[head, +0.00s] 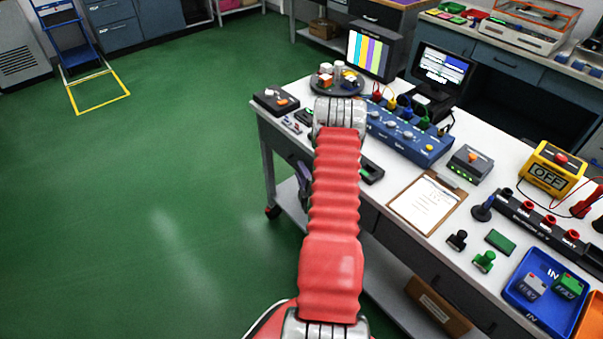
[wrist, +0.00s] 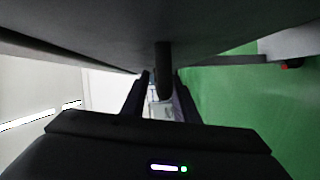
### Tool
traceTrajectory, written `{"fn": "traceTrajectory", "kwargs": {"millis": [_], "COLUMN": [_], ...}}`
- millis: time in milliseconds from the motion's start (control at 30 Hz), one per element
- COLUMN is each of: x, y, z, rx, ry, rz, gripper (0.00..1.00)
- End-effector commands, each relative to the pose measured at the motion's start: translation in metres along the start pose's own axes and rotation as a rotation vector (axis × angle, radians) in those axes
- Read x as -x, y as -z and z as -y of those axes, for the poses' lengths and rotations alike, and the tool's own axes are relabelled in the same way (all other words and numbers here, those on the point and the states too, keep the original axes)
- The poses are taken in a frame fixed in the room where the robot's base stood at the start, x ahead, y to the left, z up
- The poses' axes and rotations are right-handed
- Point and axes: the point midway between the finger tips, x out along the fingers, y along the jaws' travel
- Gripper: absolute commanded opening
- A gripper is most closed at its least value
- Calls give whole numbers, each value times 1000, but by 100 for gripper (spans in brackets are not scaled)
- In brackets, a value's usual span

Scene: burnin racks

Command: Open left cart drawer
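The white-topped cart (head: 400,225) stands on the right in the head view, with grey drawer fronts under its top. The left drawer (head: 283,143) shows left of my red-sleeved arm and looks closed; my arm hides part of it. My gripper (head: 304,175) is low beside this drawer front, mostly hidden by my arm. In the wrist view a grey panel (wrist: 90,45) fills the top. A dark bar-shaped handle (wrist: 163,75) sticks out from it, between the two dark fingers of my gripper (wrist: 162,92). The fingers stand apart with gaps beside the handle; no grip shows.
The cart top holds a round tray (head: 337,88), a blue control box (head: 405,135), a clipboard (head: 428,203) and a blue bin (head: 545,290). A cardboard box (head: 437,305) is on the lower shelf.

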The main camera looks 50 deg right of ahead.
Motion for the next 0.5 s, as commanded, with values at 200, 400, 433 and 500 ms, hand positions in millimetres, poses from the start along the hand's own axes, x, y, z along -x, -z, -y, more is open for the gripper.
{"fn": "traceTrajectory", "kwargs": {"millis": [200, 400, 433, 500], "x": [0, 0, 0, 0], "y": [0, 0, 0, 0], "z": [0, 0, 0, 0], "rx": [0, 0, 0, 0], "ry": [0, 1, 1, 1], "rz": [0, 0, 0, 0], "gripper": [11, 0, 0, 0]}}
